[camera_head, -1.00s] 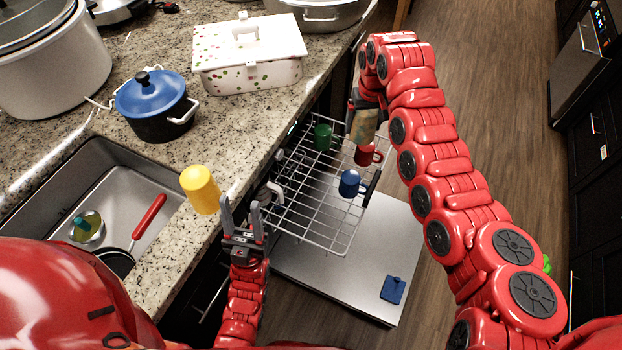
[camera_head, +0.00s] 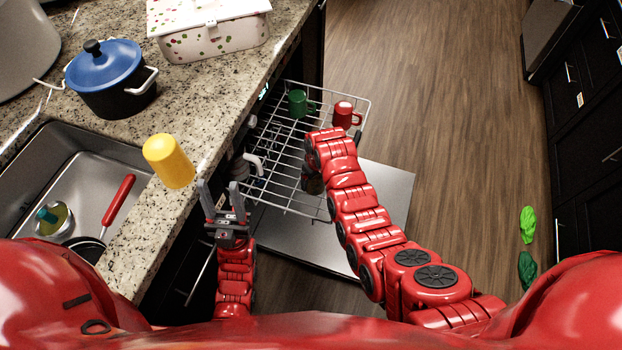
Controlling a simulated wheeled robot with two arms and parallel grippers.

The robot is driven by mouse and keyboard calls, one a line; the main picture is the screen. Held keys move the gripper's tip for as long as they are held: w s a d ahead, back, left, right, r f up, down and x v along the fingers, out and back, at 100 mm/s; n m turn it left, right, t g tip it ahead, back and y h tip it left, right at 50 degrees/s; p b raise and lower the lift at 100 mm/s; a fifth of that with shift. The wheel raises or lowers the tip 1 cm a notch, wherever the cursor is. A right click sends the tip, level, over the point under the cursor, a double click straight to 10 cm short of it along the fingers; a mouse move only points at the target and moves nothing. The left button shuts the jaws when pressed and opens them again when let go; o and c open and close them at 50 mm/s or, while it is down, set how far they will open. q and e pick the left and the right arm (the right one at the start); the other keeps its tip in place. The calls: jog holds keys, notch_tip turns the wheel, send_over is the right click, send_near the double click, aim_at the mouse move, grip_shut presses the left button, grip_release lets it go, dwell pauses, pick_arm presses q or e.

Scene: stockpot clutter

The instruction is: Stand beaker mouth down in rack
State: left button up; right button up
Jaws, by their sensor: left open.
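A plain yellow beaker (camera_head: 170,162) stands at the counter's edge beside the sink, with no opening visible on the end facing me. My left gripper (camera_head: 220,192) is open and empty, just right of and below the beaker and apart from it. The wire rack (camera_head: 284,152) is pulled out over the lowered dishwasher door. A green cup (camera_head: 298,103) and a red mug (camera_head: 344,115) stand at its far end. My right arm reaches over the rack's right side. Its gripper is mostly hidden behind the arm, so its jaws cannot be read.
A blue-lidded pot (camera_head: 110,82) and a spotted white box (camera_head: 210,38) stand on the counter. The sink (camera_head: 75,150) holds a red-handled pan (camera_head: 118,200) and a bowl. Two green items (camera_head: 528,224) lie on the floor at right. The rack's middle looks free.

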aim_at(314, 186)
jog(key=shift+f, duration=2.2)
